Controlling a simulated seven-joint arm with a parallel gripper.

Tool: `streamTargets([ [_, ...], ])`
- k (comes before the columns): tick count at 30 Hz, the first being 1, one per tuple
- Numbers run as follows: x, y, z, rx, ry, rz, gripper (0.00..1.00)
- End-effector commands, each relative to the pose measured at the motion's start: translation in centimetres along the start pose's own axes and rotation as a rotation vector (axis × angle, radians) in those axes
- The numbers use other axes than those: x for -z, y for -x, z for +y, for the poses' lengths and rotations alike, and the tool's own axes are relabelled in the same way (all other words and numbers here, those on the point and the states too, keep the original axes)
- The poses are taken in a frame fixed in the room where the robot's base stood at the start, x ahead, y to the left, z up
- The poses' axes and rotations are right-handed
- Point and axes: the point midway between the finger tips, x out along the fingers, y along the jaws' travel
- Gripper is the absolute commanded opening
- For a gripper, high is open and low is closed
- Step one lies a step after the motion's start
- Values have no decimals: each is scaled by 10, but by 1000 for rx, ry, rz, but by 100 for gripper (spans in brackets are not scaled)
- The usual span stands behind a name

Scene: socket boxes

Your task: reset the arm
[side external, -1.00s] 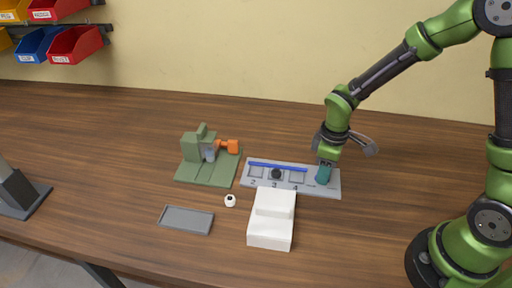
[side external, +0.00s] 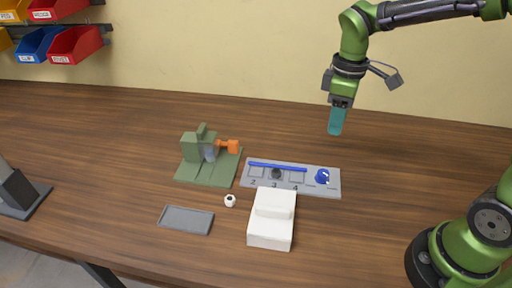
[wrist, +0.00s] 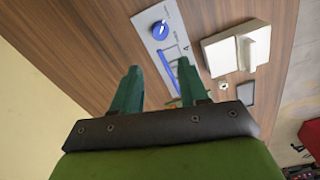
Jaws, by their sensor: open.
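My gripper (side external: 336,122) is raised in the air above the back right of the table, with its teal fingers pointing down. In the wrist view my gripper (wrist: 163,92) has its two fingers apart with nothing between them. The blue knob also shows in the wrist view (wrist: 160,31), clear of the fingers.
A green fixture (side external: 195,160) with an orange part (side external: 232,146) stands left of the panel. A white block (side external: 272,230), a small white piece (side external: 230,200) and a grey tray (side external: 187,220) lie in front. Coloured bins (side external: 75,44) hang at the back left.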

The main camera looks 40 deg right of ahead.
Motion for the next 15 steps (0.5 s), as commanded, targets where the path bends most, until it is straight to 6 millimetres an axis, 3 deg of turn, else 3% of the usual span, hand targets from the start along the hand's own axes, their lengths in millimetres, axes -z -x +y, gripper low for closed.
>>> streamTargets([
  [10, 2, 0, 1, -5, -39, 9, 44],
  [15, -10, -4, -5, -1, -261, 74, 44],
])
